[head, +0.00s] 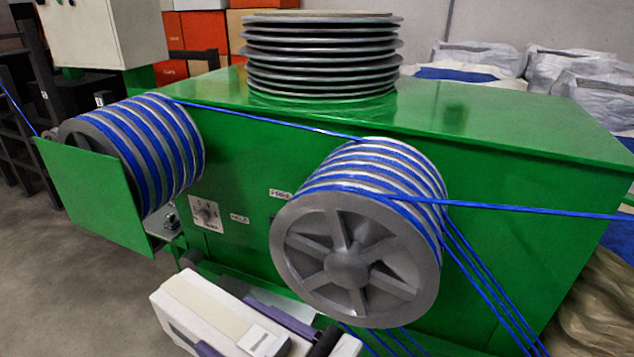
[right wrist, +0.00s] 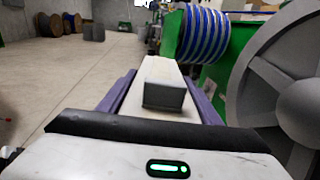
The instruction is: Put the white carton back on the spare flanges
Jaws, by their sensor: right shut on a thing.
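The white carton (head: 190,296) is at the bottom of the head view, in front of the green machine and below its drums. My right gripper (head: 212,312) is shut on it, with a purple finger along each side. In the right wrist view the carton (right wrist: 163,75) lies lengthwise between the purple fingers (right wrist: 160,78), its grey near end facing the camera. The spare flanges (head: 322,60) are a stack of grey discs on top of the green machine, well above and behind the carton. Nothing rests on the top disc. My left gripper is not in view.
Two drums wound with blue cable, left (head: 165,145) and right (head: 350,245), stick out from the green machine (head: 480,160). Blue cable (head: 520,209) runs taut to the right, and more strands slant down. A green plate (head: 95,195) stands before the left drum.

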